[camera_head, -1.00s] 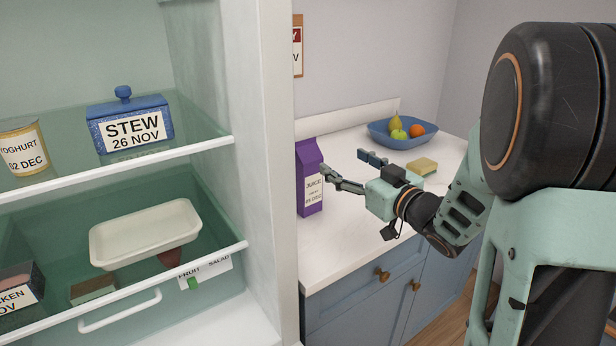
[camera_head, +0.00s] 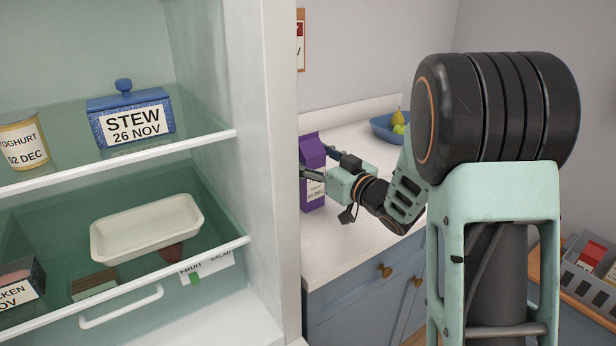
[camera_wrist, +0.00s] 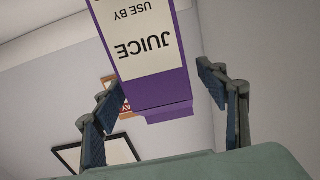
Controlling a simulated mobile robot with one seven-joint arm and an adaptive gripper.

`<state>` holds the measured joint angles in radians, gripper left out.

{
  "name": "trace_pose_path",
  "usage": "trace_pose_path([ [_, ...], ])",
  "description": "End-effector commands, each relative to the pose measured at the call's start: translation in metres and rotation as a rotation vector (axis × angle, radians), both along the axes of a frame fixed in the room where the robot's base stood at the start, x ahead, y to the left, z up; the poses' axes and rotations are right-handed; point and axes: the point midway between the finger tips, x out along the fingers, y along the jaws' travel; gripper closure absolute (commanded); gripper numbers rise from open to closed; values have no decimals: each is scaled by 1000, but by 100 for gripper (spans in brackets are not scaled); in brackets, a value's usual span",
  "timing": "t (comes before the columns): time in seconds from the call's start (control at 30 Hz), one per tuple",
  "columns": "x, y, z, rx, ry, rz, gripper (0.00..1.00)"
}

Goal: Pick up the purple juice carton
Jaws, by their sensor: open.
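The purple juice carton (camera_head: 313,155) stands upright on the white counter (camera_head: 350,222), just right of the fridge's side wall. Its white label partly shows below my gripper. In the wrist view the carton (camera_wrist: 175,92) appears upside down with its "JUICE" label toward the camera, between and ahead of the two fingers. My gripper (camera_wrist: 165,115) is open, one finger on each side of the carton, with visible gaps. In the head view my gripper (camera_head: 322,168) is in front of the carton and hides part of it; one finger reaches toward the fridge wall edge.
The open fridge holds a blue stew box (camera_head: 130,122), a yoghurt tub (camera_head: 25,142) and a white tray (camera_head: 147,230). Its side wall (camera_head: 268,150) stands close left of the carton. A blue fruit bowl (camera_head: 383,131) sits at the counter's back. A grey crate (camera_head: 585,275) is at right.

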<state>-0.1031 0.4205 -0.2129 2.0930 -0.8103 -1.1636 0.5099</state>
Motion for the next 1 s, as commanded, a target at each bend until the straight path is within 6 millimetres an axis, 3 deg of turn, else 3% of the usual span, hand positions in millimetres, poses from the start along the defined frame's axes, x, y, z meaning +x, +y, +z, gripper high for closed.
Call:
trace_pose_path([
  [0.3,5,3,0,-1,-1,-2,34],
  [0.9,5,3,0,-1,-1,-1,100],
  [1.0,5,3,0,-1,-1,-1,100],
])
